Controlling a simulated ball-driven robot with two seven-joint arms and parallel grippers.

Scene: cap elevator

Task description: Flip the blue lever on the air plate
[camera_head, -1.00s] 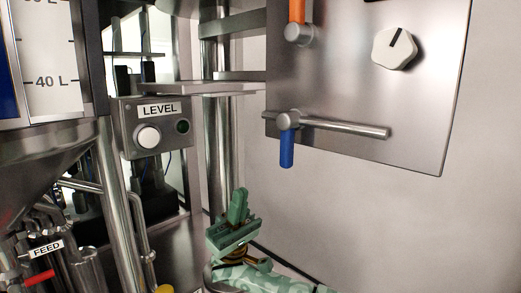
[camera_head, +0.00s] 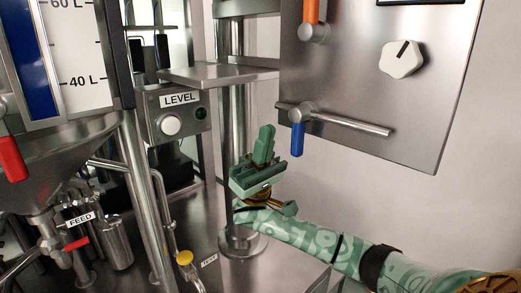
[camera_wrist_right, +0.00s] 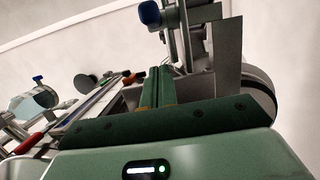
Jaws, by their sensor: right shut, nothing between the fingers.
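The blue lever (camera_head: 297,138) hangs straight down from a round steel valve at the lower left of the steel air plate (camera_head: 375,90) in the head view. A steel pipe runs to the right from this valve. My right gripper (camera_head: 265,143) is shut and empty, with its fingers pointing up. In the picture it is just left of and a little below the blue lever, apart from it. In the right wrist view the shut fingers (camera_wrist_right: 157,88) show, and a blue end (camera_wrist_right: 149,14), probably the lever, is above them. My left gripper is not in view.
An orange lever (camera_head: 312,12) and a white knob (camera_head: 402,59) are on the upper plate. A LEVEL box (camera_head: 177,125) and a steel shelf (camera_head: 215,76) are at the left. A steel hopper (camera_head: 60,150) and red-handled valves stand further left. The wall right of the plate is clear.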

